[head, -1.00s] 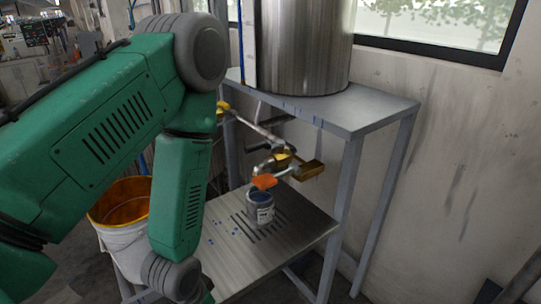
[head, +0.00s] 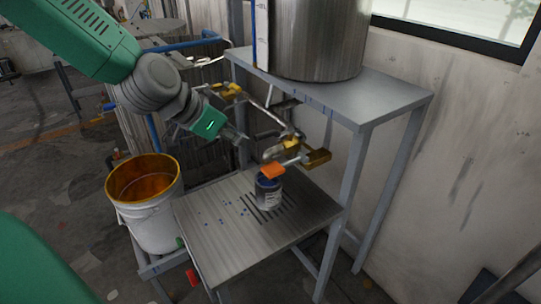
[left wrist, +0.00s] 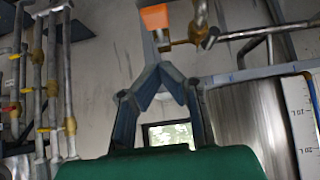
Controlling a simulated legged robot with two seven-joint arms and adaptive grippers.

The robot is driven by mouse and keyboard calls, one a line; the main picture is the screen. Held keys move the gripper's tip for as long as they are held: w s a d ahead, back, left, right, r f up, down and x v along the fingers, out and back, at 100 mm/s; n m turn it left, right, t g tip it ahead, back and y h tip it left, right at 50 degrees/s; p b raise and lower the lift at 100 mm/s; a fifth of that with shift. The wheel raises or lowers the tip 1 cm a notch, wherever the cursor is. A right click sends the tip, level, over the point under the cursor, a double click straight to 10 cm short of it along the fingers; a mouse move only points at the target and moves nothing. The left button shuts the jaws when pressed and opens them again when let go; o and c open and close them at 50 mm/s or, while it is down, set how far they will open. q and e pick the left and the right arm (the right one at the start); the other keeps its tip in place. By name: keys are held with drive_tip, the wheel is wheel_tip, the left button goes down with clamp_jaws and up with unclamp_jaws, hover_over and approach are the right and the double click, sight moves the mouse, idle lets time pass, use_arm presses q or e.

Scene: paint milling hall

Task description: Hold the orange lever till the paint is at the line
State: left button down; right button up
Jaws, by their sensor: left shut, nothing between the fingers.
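The orange lever (head: 272,171) sticks out from the metal valve above the paint can (head: 268,194). It also shows at the top of the left wrist view (left wrist: 155,17). The can stands on the slotted steel shelf (head: 205,240); blue shows at its top, but I cannot make out the paint level or a line. My left gripper (head: 243,139) is shut and empty, above and to the left of the lever in the head view, apart from it. Its fingertips (left wrist: 159,76) meet below the lever in the left wrist view. My right gripper is not in view.
A steel tank (head: 318,40) with a level scale (left wrist: 300,118) stands on the upper shelf (head: 385,92). Pipes with yellow-handled valves (head: 228,91) run behind my gripper. A white bucket (head: 150,222), orange inside, stands left of the slotted shelf. Blue drops spot that shelf.

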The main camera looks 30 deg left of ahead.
use_arm(q)
drive_tip(key=shift+w+r, duration=0.2)
drive_tip(key=shift+r, duration=0.4)
drive_tip(key=shift+a+f, duration=0.1)
drive_tip(key=shift+a, duration=0.05)
hover_over(275, 166)
drive_tip(key=s, duration=0.2)
drive_tip(key=f, duration=0.4)
drive_tip(key=a+f, duration=0.1)
drive_tip(key=f, duration=0.2)
wheel_tip(275, 166, down, 2)
drive_tip(key=shift+w+d+f, duration=0.1)
drive_tip(key=shift+w+f, duration=0.05)
drive_tip(key=shift+f, duration=0.8)
